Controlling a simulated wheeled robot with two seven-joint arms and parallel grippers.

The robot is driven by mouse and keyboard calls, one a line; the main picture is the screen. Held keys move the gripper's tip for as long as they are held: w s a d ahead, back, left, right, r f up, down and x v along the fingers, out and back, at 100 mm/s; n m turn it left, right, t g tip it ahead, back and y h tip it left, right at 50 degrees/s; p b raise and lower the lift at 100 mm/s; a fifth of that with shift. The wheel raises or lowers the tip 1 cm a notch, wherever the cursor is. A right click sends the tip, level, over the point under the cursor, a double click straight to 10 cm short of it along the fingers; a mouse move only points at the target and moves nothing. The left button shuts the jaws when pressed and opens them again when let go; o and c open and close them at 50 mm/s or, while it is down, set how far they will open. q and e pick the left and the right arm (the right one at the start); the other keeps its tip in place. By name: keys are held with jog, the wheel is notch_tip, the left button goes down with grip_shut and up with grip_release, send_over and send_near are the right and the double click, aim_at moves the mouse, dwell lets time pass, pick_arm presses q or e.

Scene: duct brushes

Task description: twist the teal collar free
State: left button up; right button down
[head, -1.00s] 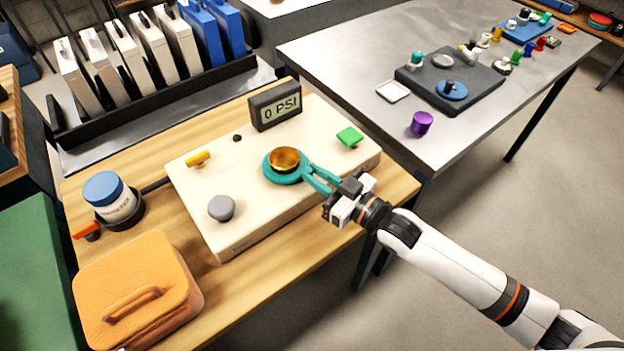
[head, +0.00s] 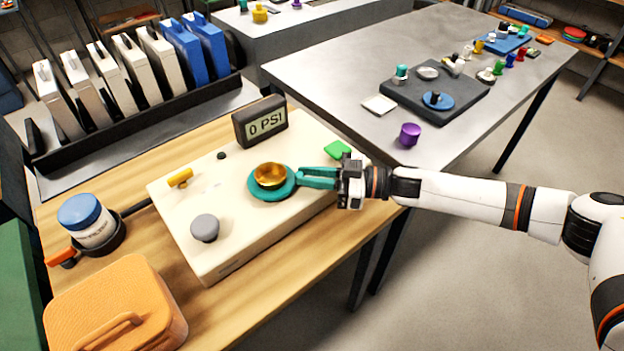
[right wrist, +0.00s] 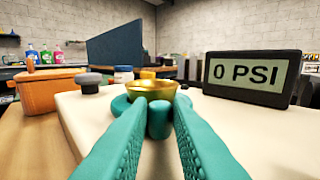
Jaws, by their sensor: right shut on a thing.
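The teal collar (head: 270,196) is a ring lying on the cream panel box (head: 225,255), around a brass cup (head: 271,174). In the right wrist view a teal lug (right wrist: 159,120) of the collar stands between my fingers, with the brass cup (right wrist: 151,88) behind it. My right gripper (head: 300,179), with long teal ribbed fingers, reaches in from the right and is shut on the collar's lug. The collar still sits around the cup on the box. My left gripper is not in view.
A display (head: 260,122) reading 0 PSI stands at the box's back edge. A green piece (head: 338,149) lies just behind my right gripper. A grey knob (head: 205,228) and yellow lever (head: 180,177) are on the box. An orange case (head: 115,310) lies at front left.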

dwell(0.5)
jog(key=c, duration=1.3)
grip_release()
jog(key=shift+w+a, duration=0.1)
jog(key=d, duration=0.4)
jog(key=s+d, duration=0.1)
jog(key=d, duration=0.3)
jog(key=s+d, duration=0.1)
jog(key=d, duration=0.3)
jog(key=shift+b, duration=0.4)
